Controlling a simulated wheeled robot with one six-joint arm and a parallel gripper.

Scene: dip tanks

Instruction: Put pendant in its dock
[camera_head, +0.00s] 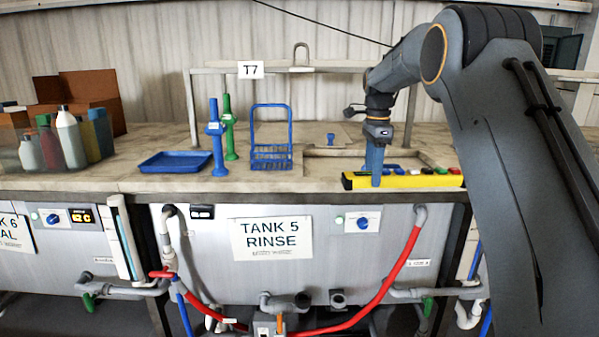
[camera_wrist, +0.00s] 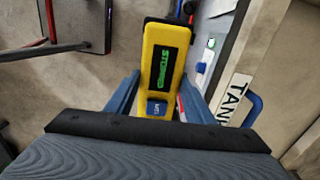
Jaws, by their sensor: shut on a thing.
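The pendant (camera_head: 421,180) is a long yellow box with coloured buttons on top and a black end, lying level at the counter's front edge above the Tank 5 front. I cannot tell whether it touches the counter. My gripper (camera_head: 375,174) points down and is shut on the pendant left of its middle, with a blue finger in front. In the wrist view the pendant (camera_wrist: 151,55) runs between the blue fingers of my gripper (camera_wrist: 157,88), with a green "STOPPED" display and a blue button showing. I cannot make out a dock for certain.
On the counter stand a blue tray (camera_head: 176,162), a blue upright tool (camera_head: 216,140), a green one (camera_head: 229,128) and a blue wire basket (camera_head: 271,158). A metal frame (camera_head: 192,105) with a T7 sign rises behind. Bottles (camera_head: 68,132) stand at left. Red hoses (camera_head: 401,262) hang below.

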